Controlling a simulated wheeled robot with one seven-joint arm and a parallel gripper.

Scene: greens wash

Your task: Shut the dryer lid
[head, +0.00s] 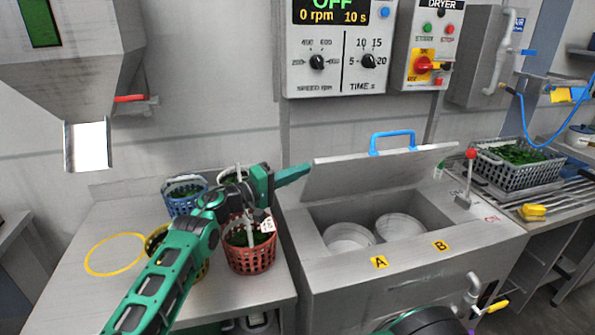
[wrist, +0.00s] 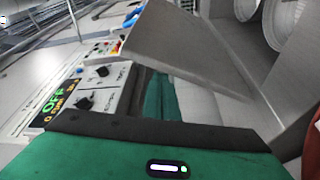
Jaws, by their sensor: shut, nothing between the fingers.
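The dryer lid (head: 372,174) is a grey metal panel with a blue handle (head: 392,141) on its upper edge. It stands open, tilted up at the back of the dryer (head: 400,275). Two round drums show inside, above the labels A (head: 379,262) and B (head: 440,246). My gripper (head: 306,169) is at the lid's left edge, pointing right, shut and empty. I cannot tell whether it touches the lid. In the wrist view the green fingers (wrist: 160,97) point toward the lid (wrist: 185,50), and the drums show at the upper right.
A red-knobbed lever (head: 468,178) stands right of the lid. A grey crate of greens (head: 517,166) is on the right rack. The control panel (head: 338,62) reads OFF.

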